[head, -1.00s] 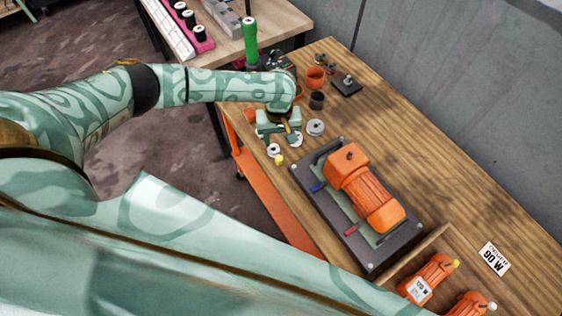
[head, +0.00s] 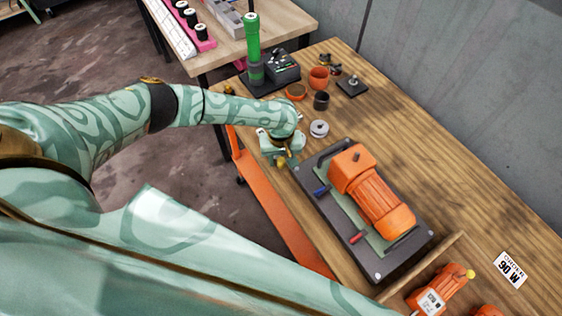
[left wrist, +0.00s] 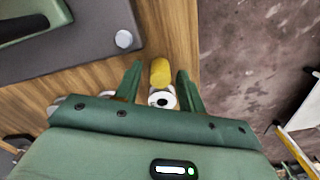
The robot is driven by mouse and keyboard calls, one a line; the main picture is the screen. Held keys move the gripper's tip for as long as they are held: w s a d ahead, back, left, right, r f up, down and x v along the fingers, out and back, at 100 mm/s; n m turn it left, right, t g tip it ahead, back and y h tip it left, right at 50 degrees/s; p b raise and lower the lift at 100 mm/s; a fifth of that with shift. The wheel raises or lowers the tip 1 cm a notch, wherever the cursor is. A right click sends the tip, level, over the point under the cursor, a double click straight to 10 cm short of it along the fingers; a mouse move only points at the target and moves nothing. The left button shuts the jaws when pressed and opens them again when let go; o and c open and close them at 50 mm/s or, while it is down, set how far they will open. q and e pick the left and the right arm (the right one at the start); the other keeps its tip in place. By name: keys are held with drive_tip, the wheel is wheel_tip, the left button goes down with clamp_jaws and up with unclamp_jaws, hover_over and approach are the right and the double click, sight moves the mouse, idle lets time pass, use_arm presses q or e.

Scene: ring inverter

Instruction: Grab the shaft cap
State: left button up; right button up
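The yellow shaft cap (left wrist: 160,72) lies between the fingers of my left gripper (left wrist: 159,70) in the left wrist view. The fingers stand apart, with a visible gap on each side of the cap. A pale ring-like part with a dark centre (left wrist: 162,98) shows just behind the cap, closer to the palm. In the head view my left gripper (head: 281,155) is low over the bench's left edge, beside the dark motor tray, and largely hides the cap. My right gripper is not in view.
An orange motor (head: 372,190) lies on the dark tray (head: 420,246) to the right of the gripper. A silver disc (head: 319,129), a dark cup (head: 321,100) and an orange cup (head: 319,77) stand behind. A green tool (head: 252,38) stands upright at the back.

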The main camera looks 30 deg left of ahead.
use_arm(q)
clamp_jaws()
